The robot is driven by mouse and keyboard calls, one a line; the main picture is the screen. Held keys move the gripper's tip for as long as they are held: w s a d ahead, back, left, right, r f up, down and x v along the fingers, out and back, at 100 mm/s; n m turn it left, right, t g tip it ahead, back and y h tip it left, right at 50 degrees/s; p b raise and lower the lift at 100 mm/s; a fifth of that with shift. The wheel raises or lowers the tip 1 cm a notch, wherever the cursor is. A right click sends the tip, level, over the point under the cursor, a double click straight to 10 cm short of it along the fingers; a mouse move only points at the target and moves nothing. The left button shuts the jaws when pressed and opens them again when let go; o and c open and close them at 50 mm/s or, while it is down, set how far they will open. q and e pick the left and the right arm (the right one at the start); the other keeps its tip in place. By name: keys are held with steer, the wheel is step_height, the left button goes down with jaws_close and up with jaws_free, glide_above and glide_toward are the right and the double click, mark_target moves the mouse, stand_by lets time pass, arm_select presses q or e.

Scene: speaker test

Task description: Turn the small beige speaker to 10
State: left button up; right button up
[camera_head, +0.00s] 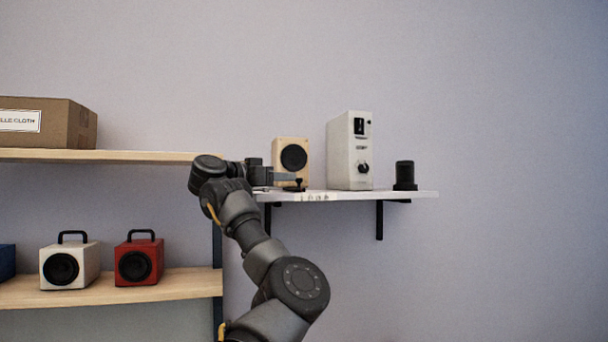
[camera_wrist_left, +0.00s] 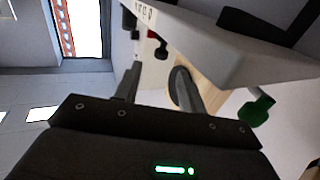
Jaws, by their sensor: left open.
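The small beige speaker (camera_head: 293,152) stands upright on the white wall shelf, its round black cone facing forward. My left gripper (camera_head: 292,181) is at the speaker's lower front, just above the shelf's left end, and hides part of it. In the left wrist view the two fingers (camera_wrist_left: 157,72) are spread with nothing held between them. The beige speaker (camera_wrist_left: 209,92) shows beside and behind the right finger there. Whether a finger touches it, I cannot tell. A small dark knob-like part shows by the fingertips in the head view; its setting is unreadable. My right gripper is not in view.
The shelf (camera_head: 335,196) also bears a tall white device (camera_head: 349,150) with a black knob and a black cylinder (camera_head: 404,176). A wooden rack at left holds a cardboard box (camera_head: 45,122), a white speaker (camera_head: 70,262) and a red speaker (camera_head: 139,260). A green knob-shaped thing (camera_wrist_left: 257,108) shows in the wrist view.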

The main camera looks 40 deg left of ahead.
mark_target(304, 178)
arm_select(q)
steer(key=p+x, duration=0.3)
steer(key=x, duration=0.4)
steer(key=shift+w+d, duration=0.1)
steer(key=shift+w, duration=0.3)
steer(key=shift+w+f, duration=0.15)
steer(key=shift+w, duration=0.05)
steer(key=shift+w, duration=0.1)
steer(key=shift+c, duration=0.2)
jaws_close()
